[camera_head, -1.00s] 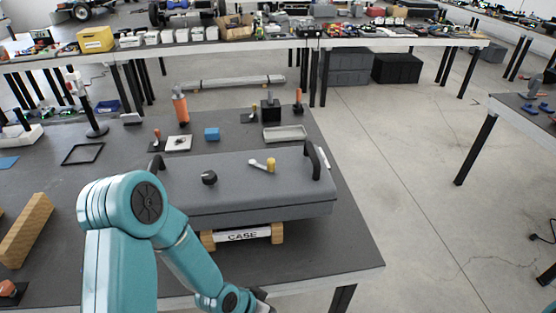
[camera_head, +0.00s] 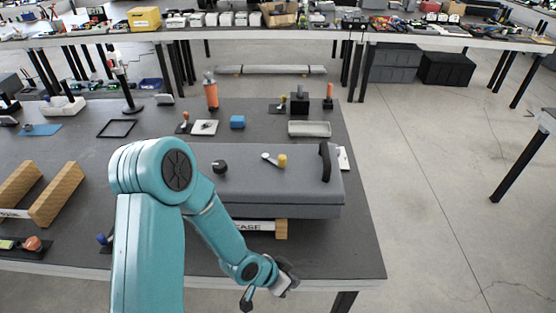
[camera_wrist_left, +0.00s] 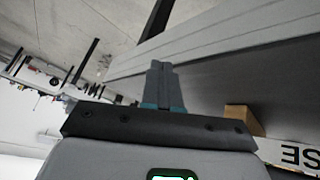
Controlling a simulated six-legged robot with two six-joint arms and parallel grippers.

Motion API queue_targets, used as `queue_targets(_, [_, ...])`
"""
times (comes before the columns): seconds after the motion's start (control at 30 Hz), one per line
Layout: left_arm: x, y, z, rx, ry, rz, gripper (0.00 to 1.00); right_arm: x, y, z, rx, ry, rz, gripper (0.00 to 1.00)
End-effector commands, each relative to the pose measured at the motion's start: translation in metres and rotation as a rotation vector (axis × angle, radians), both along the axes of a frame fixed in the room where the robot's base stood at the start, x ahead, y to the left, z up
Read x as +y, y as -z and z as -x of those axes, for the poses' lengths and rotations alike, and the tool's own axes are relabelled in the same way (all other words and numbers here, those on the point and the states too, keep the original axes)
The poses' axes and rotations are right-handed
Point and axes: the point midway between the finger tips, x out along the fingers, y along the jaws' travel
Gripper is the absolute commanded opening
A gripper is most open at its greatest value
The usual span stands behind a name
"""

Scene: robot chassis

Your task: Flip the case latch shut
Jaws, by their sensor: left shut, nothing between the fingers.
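The grey case (camera_head: 300,190) lies flat on wooden blocks on the dark table, with a "CASE" label below its front edge. On its lid are a black knob (camera_head: 219,166) and a silver lever with a yellow knob (camera_head: 282,160); I cannot tell whether this lever is the latch. My left gripper (camera_head: 287,283) is low in front of the table's front edge, apart from the case. In the left wrist view its fingers (camera_wrist_left: 162,86) are together and empty, with the case's grey side (camera_wrist_left: 215,40) beyond. My right gripper is not in view.
A black handle (camera_head: 325,161) stands up at the case's right end. A grey tray (camera_head: 310,129), a blue block (camera_head: 237,121) and an orange bottle (camera_head: 211,92) stand behind the case. Wooden blocks (camera_head: 57,193) stand at left.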

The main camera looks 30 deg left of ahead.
Motion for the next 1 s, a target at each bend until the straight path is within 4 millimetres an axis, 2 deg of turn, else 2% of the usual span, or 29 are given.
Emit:
queue_targets(0.27, [0.038, -0.049, -0.032, -0.229, 0.148, -0.131, 0.00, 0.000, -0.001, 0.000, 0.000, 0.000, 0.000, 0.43])
queue_targets(0.37, [0.057, -0.075, -0.043, -0.336, 0.226, -0.217, 0.00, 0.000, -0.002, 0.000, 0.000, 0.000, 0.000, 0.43])
queue_targets(0.47, [0.081, -0.108, -0.054, -0.457, 0.323, -0.340, 0.00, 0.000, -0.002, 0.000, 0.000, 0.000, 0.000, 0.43])
queue_targets(0.6, [0.120, -0.165, -0.060, -0.627, 0.492, -0.580, 0.00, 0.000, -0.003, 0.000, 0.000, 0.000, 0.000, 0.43])
queue_targets(0.7, [0.148, -0.209, -0.056, -0.723, 0.633, -0.794, 0.00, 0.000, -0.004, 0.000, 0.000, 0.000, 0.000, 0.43])
queue_targets(0.8, [0.170, -0.244, -0.047, -0.773, 0.764, -0.988, 0.00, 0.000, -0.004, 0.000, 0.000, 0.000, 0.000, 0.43])
queue_targets(0.9, [0.180, -0.260, -0.041, -0.786, 0.841, -1.092, 0.00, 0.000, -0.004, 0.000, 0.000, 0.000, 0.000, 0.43])
queue_targets(1.0, [0.181, -0.261, -0.043, -0.791, 0.867, -1.121, 0.00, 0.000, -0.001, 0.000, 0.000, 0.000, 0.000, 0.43])
